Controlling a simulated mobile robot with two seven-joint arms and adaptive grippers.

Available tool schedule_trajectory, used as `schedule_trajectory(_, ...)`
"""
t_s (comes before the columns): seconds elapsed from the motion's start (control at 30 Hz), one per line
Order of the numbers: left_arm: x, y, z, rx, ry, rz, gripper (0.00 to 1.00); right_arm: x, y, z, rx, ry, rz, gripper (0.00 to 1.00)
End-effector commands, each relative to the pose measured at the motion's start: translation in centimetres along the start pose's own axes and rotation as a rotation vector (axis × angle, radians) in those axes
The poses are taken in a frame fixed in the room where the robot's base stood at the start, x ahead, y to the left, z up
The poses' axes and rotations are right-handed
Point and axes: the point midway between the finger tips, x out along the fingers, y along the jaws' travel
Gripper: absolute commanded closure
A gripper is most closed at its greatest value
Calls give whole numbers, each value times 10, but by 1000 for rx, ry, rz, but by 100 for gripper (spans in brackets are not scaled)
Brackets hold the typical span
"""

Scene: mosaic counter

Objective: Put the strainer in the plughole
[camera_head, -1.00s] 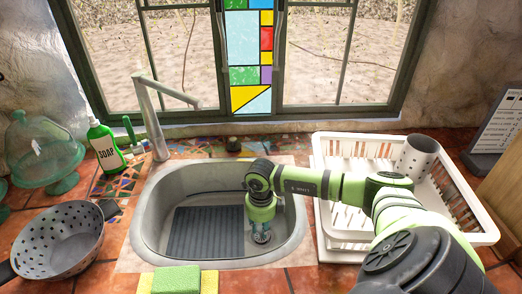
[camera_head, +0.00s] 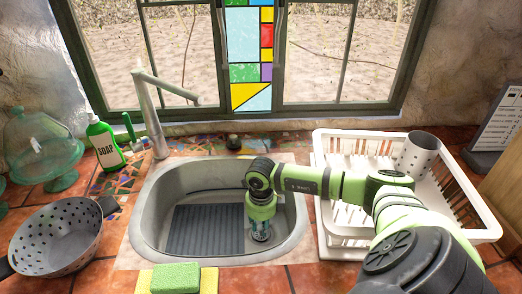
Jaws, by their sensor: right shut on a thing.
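My right gripper (camera_head: 260,231) points straight down into the right part of the metal sink (camera_head: 146,224). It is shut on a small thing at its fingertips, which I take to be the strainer. The strainer's shape is mostly hidden by the fingers, low over the sink floor. The plughole cannot be made out; the gripper covers that part of the basin. I cannot tell whether the strainer touches the floor or sits in the hole. My left gripper is not in view.
A grey ribbed mat (camera_head: 205,230) lies in the sink, left of the gripper. A tap (camera_head: 152,115) stands behind it. A white dish rack (camera_head: 333,235) is at right, a colander (camera_head: 57,240) at left. A green sponge (camera_head: 175,278) lies in front.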

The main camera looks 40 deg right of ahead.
Motion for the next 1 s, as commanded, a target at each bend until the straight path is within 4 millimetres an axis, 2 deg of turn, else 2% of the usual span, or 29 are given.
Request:
schedule_trajectory(0.03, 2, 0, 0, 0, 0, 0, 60, 8, 5, -3, -5, 12, 8, 100)
schedule_trajectory(0.33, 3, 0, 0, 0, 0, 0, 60, 10, 8, -5, -7, 16, 13, 100)
schedule_trajectory(0.37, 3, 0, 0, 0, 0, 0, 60, 10, 8, -5, -7, 16, 13, 68)
schedule_trajectory(0.4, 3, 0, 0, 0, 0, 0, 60, 10, 8, -5, -7, 16, 13, 52)
schedule_trajectory(0.43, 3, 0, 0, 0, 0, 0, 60, 10, 8, -5, -7, 16, 13, 48)
schedule_trajectory(0.67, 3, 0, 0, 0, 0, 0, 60, 11, 8, -5, -7, 17, 13, 48)
schedule_trajectory(0.7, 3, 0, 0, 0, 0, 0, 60, 11, 8, -5, -7, 17, 13, 36)
schedule_trajectory(0.77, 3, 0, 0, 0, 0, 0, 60, 11, 8, -5, -7, 17, 14, 24)
schedule_trajectory(1.0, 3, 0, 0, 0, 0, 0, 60, 11, 8, -5, -7, 17, 14, 24)
